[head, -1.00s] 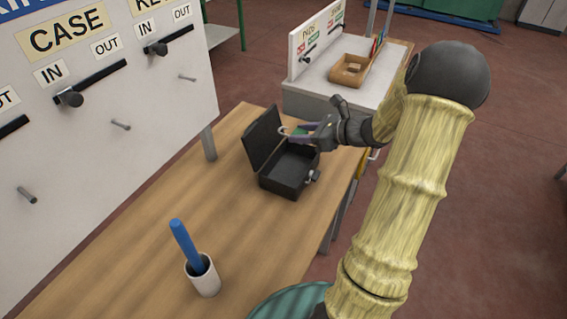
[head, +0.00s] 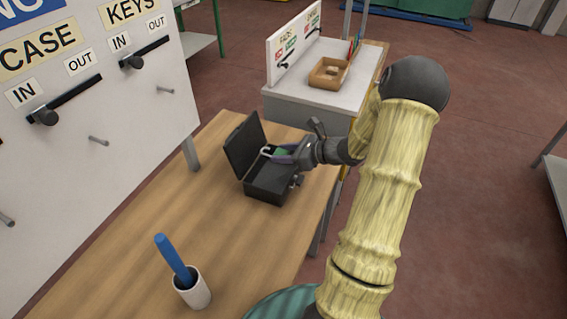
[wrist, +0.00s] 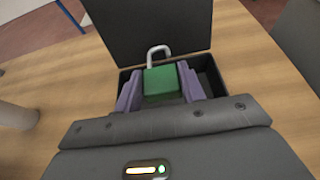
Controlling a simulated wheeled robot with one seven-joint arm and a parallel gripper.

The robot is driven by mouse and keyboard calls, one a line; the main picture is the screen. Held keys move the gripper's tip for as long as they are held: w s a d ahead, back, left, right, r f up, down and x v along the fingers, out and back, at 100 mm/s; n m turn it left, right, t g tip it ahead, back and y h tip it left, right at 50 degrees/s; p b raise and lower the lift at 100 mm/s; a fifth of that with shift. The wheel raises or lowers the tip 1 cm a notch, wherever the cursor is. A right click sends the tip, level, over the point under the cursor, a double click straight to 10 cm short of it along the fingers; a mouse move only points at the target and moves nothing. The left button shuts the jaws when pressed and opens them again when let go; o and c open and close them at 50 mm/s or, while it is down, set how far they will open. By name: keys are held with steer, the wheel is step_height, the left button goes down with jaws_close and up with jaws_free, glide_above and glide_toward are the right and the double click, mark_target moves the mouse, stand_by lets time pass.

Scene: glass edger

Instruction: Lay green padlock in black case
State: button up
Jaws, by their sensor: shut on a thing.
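The black case (head: 268,190) stands on the wooden table with its lid raised at the back left. In the wrist view its open box (wrist: 209,73) lies behind and around the padlock. The green padlock (wrist: 161,84), with a silver shackle pointing toward the lid, is between the purple fingers of my gripper (wrist: 160,87). In the head view the padlock (head: 280,152) is at the case opening, partly hidden by my gripper (head: 283,156). My gripper is shut on the padlock. I cannot tell whether the padlock touches the case floor.
A white cup (head: 194,290) with a blue stick (head: 174,261) stands at the table's near end. A white board (head: 90,120) with sliders and pegs rises along the left. A side bench (head: 312,95) behind holds a brown tray (head: 328,73). The table (head: 190,205) between cup and case is clear.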

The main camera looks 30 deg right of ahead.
step_height(320, 180, down, 4)
steer(key=shift+f, duration=0.1)
stand_by(0.4)
steer(key=shift+f, duration=0.35)
steer(key=shift+f+b, duration=0.25)
steer(key=shift+b, duration=0.05)
steer(key=o, duration=1)
steer(key=shift+r, duration=0.1)
